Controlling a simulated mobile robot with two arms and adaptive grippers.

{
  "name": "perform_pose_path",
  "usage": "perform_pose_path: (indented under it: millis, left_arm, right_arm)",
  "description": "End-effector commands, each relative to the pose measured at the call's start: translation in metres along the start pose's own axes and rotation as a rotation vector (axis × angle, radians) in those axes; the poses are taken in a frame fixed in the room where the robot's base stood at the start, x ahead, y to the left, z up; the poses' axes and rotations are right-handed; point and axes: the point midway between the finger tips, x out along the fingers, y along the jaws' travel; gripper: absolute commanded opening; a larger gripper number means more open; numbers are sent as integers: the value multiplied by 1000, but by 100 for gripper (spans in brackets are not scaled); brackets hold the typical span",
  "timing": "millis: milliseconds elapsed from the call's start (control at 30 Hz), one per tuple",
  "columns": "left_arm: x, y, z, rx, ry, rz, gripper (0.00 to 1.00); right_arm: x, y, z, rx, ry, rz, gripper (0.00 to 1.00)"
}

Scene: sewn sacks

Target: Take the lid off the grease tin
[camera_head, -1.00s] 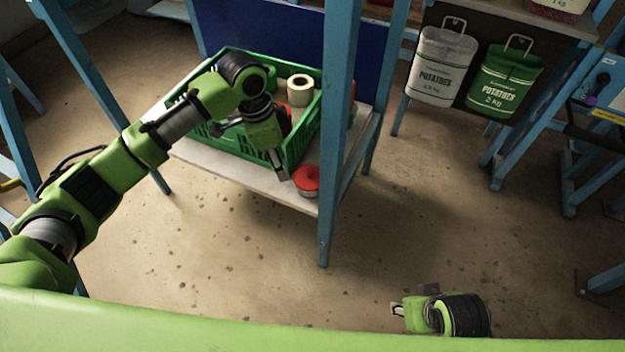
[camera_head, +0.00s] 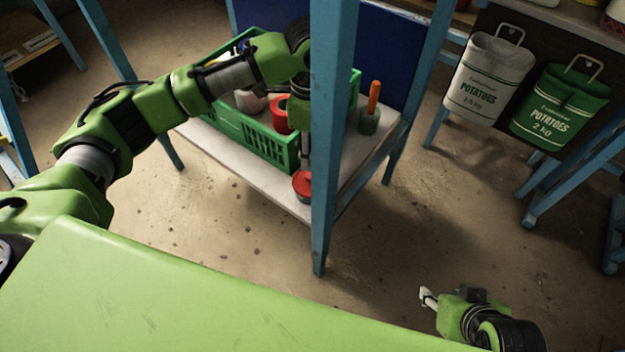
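A small round tin with a red top, which I take for the grease tin (camera_head: 302,187), stands on the lower shelf (camera_head: 247,180) near its front edge. It is just left of the blue post, and its top is partly covered. My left arm reaches in from the left over the green crate. My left gripper (camera_head: 304,168) points down directly above the tin, partly behind the post. Its fingers and any contact with the lid cannot be made out. My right gripper (camera_head: 428,298) is low at the right over the floor, far from the tin; its finger opening is unclear.
A blue post (camera_head: 331,130) stands right beside the tin and my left gripper. A green crate (camera_head: 262,142) holds a red roll (camera_head: 281,114) and other things. An orange-handled tool (camera_head: 373,100) stands right of the post. Two potato sacks (camera_head: 487,78) (camera_head: 561,108) hang at the right.

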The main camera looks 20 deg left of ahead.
Motion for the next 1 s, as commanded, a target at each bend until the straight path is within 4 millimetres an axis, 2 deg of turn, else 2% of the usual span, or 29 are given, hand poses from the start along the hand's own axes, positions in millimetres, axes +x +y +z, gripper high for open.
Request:
perform_pose_path:
  millis: [300,433,667,833,1000]
  left_arm:
    - [37,-1,0,-1,1,-1,36]
    - [45,-1,0,-1,2,-2,36]
    - [51,-1,0,-2,1,-3,36]
    - [63,-2,1,-2,1,-2,36]
    - [75,-4,2,-1,1,-3,36]
  right_arm:
    - [4,-8,-67,-8,273,-15,40]
    - [1,-10,-85,-9,346,-19,40]
    - [-2,-12,-100,-10,408,-22,40]
    - [-10,-16,-128,-12,535,-30,40]
    - [-27,-21,-161,-13,698,-41,40]
